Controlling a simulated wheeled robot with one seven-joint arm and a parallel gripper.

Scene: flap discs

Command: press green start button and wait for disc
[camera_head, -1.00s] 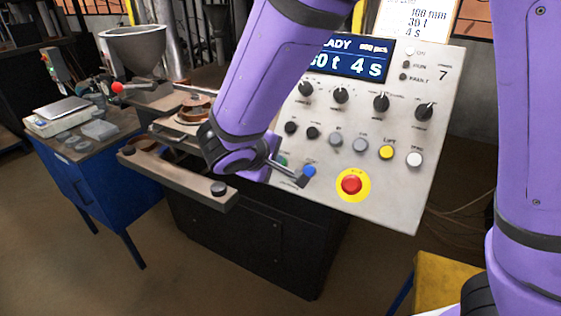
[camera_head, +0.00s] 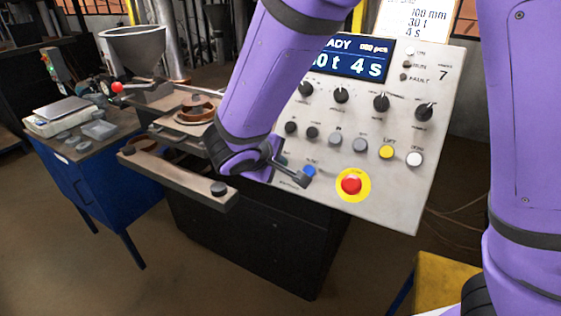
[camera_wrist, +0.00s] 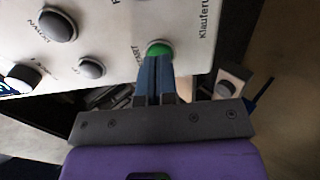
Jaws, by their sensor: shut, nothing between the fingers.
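The green start button (camera_wrist: 158,48) sits near the panel's lower corner in the wrist view. My gripper (camera_wrist: 155,62) is shut and empty, and its fingertips lie right at the button, overlapping its near edge. I cannot tell whether they touch it or how far it is pressed. In the head view my gripper (camera_head: 300,179) is in front of the panel's lower left, and my arm hides most of the green button. The control panel (camera_head: 320,215) has a blue display (camera_head: 375,64) reading "...ADY", "000 pcs" and "4 s". No disc is clearly recognisable.
A red emergency stop (camera_head: 351,185) on a yellow ring is right of my gripper, with a blue button (camera_head: 310,170) close by. The press's brown rotary table (camera_head: 195,112) and a rail (camera_head: 175,175) stand left. A blue cabinet (camera_head: 90,185) carries a scale (camera_head: 62,112).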

